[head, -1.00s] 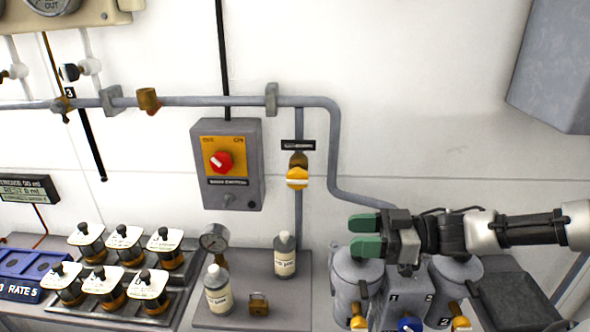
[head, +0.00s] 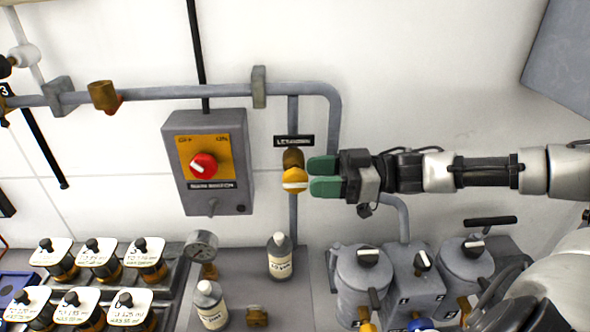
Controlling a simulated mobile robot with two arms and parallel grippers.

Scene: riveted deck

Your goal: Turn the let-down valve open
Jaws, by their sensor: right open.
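The let-down valve (head: 294,180) is a yellow knob with a white bar on a brass body. It sits on a vertical grey pipe in the head view, under a small black label (head: 293,141). The white bar lies about level, across the pipe. My right gripper (head: 322,177) is open, with green fingertips pointing left. Nothing shows between the fingers. My left gripper is not in view.
A grey switch box (head: 215,118) with a red knob (head: 203,165) is left of the valve. A horizontal pipe (head: 190,93) runs above. Bottles (head: 280,258), a gauge (head: 201,245) and grey canisters (head: 362,272) stand below.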

